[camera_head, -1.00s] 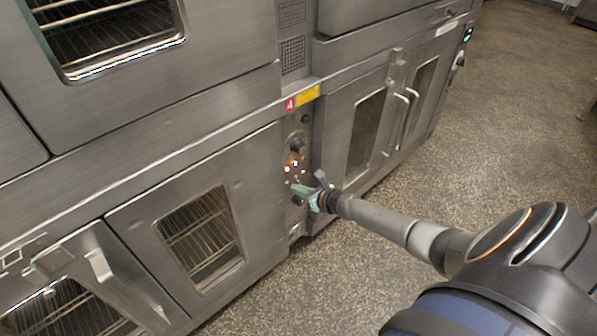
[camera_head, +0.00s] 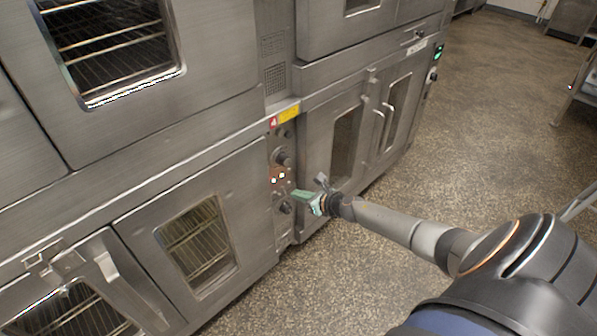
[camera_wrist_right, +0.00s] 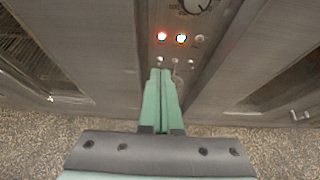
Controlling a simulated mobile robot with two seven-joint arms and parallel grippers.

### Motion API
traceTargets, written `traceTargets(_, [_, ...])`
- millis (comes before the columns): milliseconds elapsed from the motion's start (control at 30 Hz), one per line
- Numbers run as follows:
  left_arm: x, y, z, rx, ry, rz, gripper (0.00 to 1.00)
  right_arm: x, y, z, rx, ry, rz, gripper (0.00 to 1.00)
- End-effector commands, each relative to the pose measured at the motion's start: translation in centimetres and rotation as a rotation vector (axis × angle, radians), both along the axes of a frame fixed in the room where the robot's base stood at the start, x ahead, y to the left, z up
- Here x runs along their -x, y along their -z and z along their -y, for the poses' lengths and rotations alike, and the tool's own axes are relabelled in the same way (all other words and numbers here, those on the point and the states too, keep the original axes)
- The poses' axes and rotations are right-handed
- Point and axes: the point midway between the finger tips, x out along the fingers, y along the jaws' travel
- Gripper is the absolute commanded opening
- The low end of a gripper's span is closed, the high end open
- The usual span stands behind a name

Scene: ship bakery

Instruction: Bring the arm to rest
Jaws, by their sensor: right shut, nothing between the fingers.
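My right gripper (camera_head: 300,195) is at the end of my right arm, which reaches in from the lower right. Its green fingers are shut and empty, pointing at the oven's control panel (camera_head: 282,170). In the right wrist view the closed fingers (camera_wrist_right: 160,72) end just below the panel's lit lamps (camera_wrist_right: 171,38). I cannot tell whether the fingertips touch the panel. A dial (camera_wrist_right: 195,4) shows above the lamps. My left gripper is not in view.
Steel ovens with glass doors (camera_head: 197,243) stand along the left and middle. Two upright door handles (camera_head: 378,125) stick out right of the panel. Open speckled floor (camera_head: 480,120) lies to the right. A metal rack (camera_head: 588,80) stands at the right edge.

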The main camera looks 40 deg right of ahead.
Motion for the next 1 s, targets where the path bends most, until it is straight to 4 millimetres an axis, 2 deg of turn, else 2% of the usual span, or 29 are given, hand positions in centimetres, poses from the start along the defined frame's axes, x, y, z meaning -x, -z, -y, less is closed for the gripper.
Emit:
traceTargets(367, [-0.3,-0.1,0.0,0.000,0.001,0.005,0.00,0.0,0.0,0.0,-0.001,0.000,0.000,0.00])
traceTargets(467, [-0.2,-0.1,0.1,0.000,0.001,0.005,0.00,0.4,0.4,-1.1,-0.055,0.018,-0.001,0.00])
traceTargets(567, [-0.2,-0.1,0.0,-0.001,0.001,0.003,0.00,1.7,1.4,-4.6,-0.256,0.097,-0.008,0.00])
traceTargets(667, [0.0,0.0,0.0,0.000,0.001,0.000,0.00,4.6,2.6,-10.2,-0.640,0.276,-0.045,0.00])
traceTargets(700, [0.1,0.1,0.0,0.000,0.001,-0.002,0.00,6.2,3.0,-12.6,-0.826,0.374,-0.073,0.00])
traceTargets(800, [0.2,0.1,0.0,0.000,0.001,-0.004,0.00,10.5,3.5,-17.6,-1.285,0.656,-0.162,0.00])
traceTargets(900, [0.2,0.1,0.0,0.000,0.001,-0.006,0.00,14.5,3.3,-21.3,-1.668,0.938,-0.260,0.00])
traceTargets(1000, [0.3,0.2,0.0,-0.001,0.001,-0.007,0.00,17.9,2.8,-24.1,-1.967,1.201,-0.348,0.00])
